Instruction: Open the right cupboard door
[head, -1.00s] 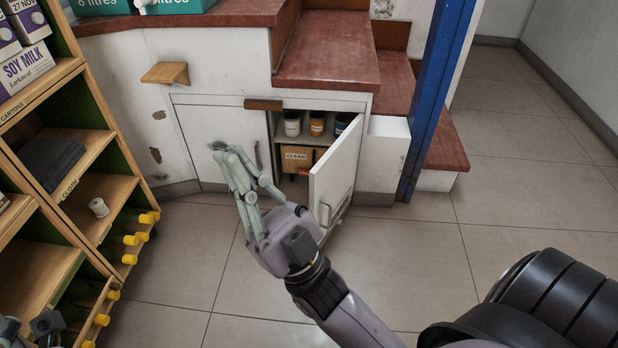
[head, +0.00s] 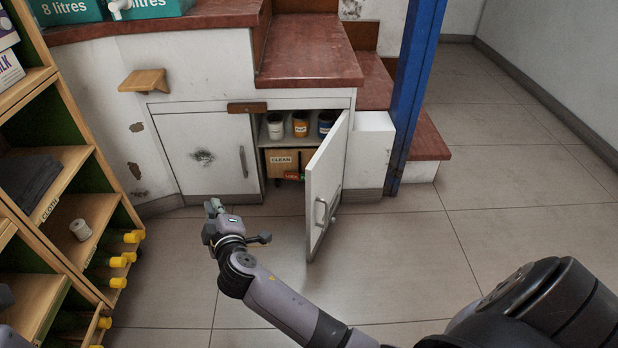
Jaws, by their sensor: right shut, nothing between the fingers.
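The right cupboard door (head: 322,185) is white and stands ajar, swung outward from its hinge on the right. Its handle (head: 320,212) is on the outer face, near the free edge. My right gripper (head: 214,207) is shut and empty, left of the door and apart from it, in front of the left cupboard door (head: 188,135). That left door is shut and has its own handle (head: 243,161). Only small grey parts of my left arm or gripper (head: 5,296) show at the left edge, too little to tell its state.
Inside the cupboard are several jars (head: 299,124) on a shelf and a box marked CLEAN (head: 283,162). A wooden shelf unit (head: 85,215) with yellow-ended items stands at left. A blue post (head: 413,100) rises right of the cupboard. The tiled floor (head: 440,245) is clear in front.

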